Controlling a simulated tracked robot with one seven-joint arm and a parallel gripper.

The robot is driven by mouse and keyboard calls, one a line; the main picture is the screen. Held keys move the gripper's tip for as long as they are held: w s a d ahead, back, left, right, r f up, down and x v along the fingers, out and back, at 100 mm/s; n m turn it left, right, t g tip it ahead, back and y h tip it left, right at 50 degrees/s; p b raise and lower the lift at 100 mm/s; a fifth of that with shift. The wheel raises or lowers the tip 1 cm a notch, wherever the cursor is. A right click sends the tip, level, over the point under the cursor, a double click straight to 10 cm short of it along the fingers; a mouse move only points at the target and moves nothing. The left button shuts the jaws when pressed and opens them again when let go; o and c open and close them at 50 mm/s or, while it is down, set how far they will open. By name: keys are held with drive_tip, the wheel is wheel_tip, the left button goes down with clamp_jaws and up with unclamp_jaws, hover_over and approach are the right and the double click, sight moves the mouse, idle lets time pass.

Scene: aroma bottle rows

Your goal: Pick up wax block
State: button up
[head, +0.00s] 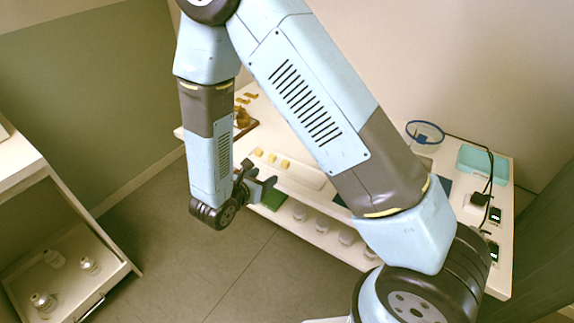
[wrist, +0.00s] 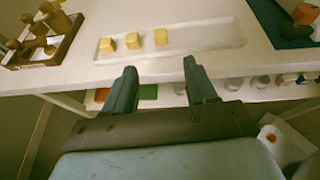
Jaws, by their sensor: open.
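Several small yellow wax blocks stand on the white table, three of them in a row on a pale shallow tray. In the wrist view they are the left block (wrist: 106,45), the middle block (wrist: 133,40) and the right block (wrist: 161,36), on the tray (wrist: 205,38). In the head view the row also shows, with its middle block (head: 272,159). My gripper (wrist: 157,72) is open and empty, its two fingers apart, pointing toward the tray from the table's front side. In the head view my gripper (head: 262,186) is near the table's front edge.
A wooden stand (wrist: 45,40) with brown pieces is left of the tray. A dark blue mat (wrist: 275,25) lies to the right. White bottles (wrist: 233,84) stand on a shelf below. A teal box (head: 483,165) and a blue ring (head: 425,132) are at the table's far right.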

sight(284, 164)
drive_tip(key=x, duration=1.2)
drive_tip(key=shift+w+d+r, duration=0.15)
drive_tip(key=shift+w+d, duration=0.05)
drive_tip(key=shift+d, duration=0.1)
drive_tip(key=shift+c, duration=0.2)
clamp_jaws()
